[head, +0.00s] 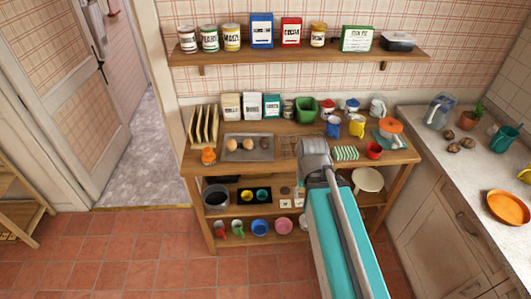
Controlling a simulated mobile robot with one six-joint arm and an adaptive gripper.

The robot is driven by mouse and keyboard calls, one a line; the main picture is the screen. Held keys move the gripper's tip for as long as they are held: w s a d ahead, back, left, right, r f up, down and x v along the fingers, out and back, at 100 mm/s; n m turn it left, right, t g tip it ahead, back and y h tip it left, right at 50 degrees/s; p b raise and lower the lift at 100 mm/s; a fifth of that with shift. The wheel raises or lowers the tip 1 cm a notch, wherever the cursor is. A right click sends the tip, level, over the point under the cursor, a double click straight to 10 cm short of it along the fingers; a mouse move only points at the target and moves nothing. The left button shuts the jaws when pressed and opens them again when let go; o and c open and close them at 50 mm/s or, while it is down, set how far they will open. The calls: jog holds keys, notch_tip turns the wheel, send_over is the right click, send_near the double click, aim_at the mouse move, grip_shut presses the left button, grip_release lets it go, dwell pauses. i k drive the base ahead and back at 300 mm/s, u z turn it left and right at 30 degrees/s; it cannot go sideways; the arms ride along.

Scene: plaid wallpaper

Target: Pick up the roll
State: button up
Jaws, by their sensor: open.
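A grey tray (229,157) lies on the wooden table, left of centre. On it is a short row of small rounded pieces that look like bread: a tan one (232,144) at the left, a paler one (248,143) in the middle and a darker one (265,143) at the right. I cannot tell for sure which is the roll. My arm comes up from the lower right.
A rack (204,127) stands left of the tray, with an orange item (208,156) in front. Boxes, a green bin (305,109), jugs, a green-striped item (345,153) and a red cup (374,150) crowd the table. A shelf (300,53) hangs above.

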aim_at(264, 142)
jog(key=k, duration=1.2)
jog(key=z, duration=1)
jog(key=i, duration=2.45)
jog(key=u, duration=0.05)
